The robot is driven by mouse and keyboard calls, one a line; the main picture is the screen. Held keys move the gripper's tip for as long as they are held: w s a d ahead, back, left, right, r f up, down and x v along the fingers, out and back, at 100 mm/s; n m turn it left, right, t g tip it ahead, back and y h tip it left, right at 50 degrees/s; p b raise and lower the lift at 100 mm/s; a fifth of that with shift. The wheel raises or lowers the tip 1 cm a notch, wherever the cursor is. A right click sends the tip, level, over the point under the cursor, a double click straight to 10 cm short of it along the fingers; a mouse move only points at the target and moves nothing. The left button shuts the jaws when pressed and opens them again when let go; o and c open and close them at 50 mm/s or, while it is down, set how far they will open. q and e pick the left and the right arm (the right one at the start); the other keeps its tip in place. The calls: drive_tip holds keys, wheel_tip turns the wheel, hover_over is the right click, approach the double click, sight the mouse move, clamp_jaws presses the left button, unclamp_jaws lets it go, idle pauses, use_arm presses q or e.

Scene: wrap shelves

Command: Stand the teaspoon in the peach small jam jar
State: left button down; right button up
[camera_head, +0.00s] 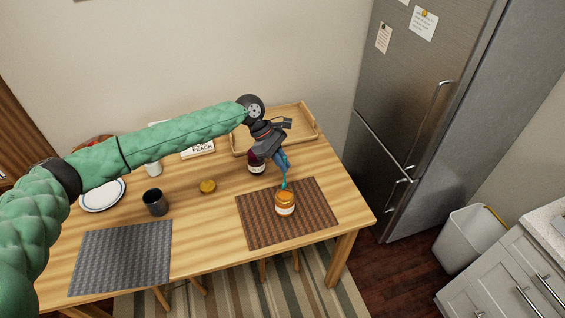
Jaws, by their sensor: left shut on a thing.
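The peach small jam jar (285,207), orange with a pale label, stands upright on the brown woven placemat. My left gripper (281,158) is above and slightly behind it, pointing down and shut on the teaspoon. The teaspoon (284,184) shows as a thin blue-teal shape hanging roughly upright below the fingers. Its lower end overlaps the top of the jar in the picture; I cannot tell whether it is inside the mouth or just above or behind it. My right gripper is not in view.
A yellow lid (207,186), a dark cup (155,203) and a white plate (101,196) are to the left. A wooden tray (309,118) lies at the back. The grey placemat (122,258) is clear.

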use_arm(q)
wheel_tip(320, 180, down, 8)
drive_tip(key=c, duration=1.5)
unclamp_jaws()
drive_tip(key=shift+o, duration=0.2)
drive_tip(key=b+v, duration=0.2)
drive_tip(key=v, duration=0.6)
drive_tip(key=shift+b, duration=0.35)
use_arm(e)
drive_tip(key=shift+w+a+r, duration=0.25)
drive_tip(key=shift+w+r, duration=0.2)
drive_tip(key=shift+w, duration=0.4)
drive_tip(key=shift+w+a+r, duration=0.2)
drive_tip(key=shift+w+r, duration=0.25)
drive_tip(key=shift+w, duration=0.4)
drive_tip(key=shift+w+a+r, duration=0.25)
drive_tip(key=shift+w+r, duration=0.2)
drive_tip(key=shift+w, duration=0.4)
